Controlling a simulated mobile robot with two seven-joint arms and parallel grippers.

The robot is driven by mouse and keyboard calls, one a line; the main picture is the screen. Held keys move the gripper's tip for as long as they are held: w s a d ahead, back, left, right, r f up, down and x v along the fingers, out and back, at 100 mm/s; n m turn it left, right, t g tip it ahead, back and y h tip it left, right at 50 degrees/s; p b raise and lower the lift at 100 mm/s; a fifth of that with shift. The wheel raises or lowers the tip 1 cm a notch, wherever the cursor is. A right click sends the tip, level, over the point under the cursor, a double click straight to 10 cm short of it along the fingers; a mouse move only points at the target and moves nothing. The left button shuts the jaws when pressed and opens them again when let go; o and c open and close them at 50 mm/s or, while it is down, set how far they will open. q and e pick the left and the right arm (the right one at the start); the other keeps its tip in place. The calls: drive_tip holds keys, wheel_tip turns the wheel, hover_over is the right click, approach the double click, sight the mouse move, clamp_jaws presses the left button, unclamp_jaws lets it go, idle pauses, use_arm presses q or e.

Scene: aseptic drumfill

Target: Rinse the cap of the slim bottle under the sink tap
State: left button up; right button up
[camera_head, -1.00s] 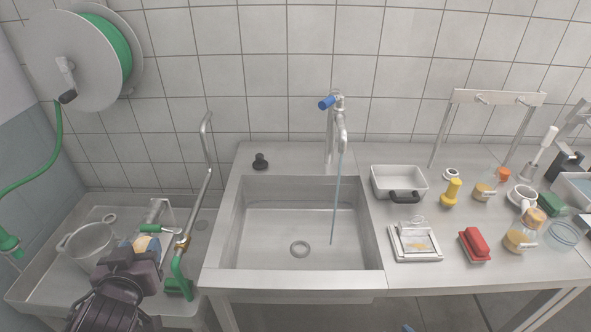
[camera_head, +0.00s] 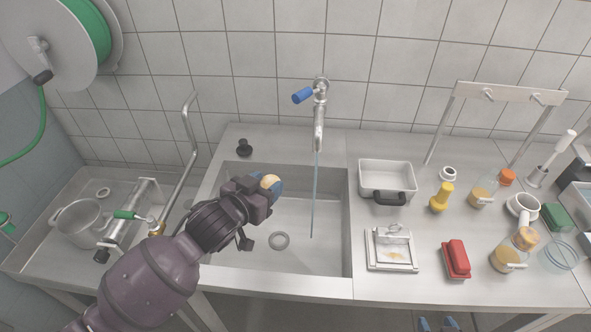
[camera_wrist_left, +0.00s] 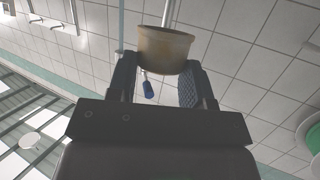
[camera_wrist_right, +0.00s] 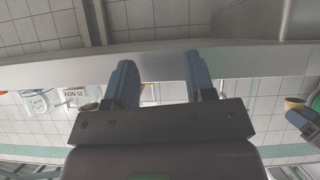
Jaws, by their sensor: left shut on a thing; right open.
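My left gripper (camera_head: 266,188) is shut on a tan round cap (camera_head: 270,181) and holds it over the left part of the sink (camera_head: 312,215). The cap also shows between the fingers in the left wrist view (camera_wrist_left: 165,48). The tap (camera_head: 319,110) has a blue handle, and a thin water stream (camera_head: 313,195) falls from it into the sink. The cap is left of the stream, apart from it. My right gripper (camera_wrist_right: 160,80) is open and empty; its blue fingertips show at the bottom edge of the head view (camera_head: 437,324). I cannot tell which bottle is the slim one.
A black stopper (camera_head: 244,147) stands behind the sink.

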use_arm(q)
drive_tip(key=w+d+m+g+h+b, duration=0.2)
drive_tip(key=w+d+m+h, duration=0.1)
drive_tip(key=w+d, duration=0.4)
drive_tip(key=shift+w+d+f+h, duration=0.35)
drive_tip(key=shift+d+f+h, duration=0.05)
drive_tip(key=shift+d, duration=0.8)
use_arm(e)
drive_tip(key=shift+w+f, duration=0.2)
drive_tip(key=shift+w, duration=0.1)
drive_tip(key=shift+r, duration=0.1)
drive_tip(key=shift+s+d+f, duration=0.1)
drive_tip(key=shift+s+f, duration=0.4)
drive_tip(key=shift+w, duration=0.1)
drive_tip(key=shift+w+r, duration=0.5)
drive_tip(key=shift+s+f, duration=0.1)
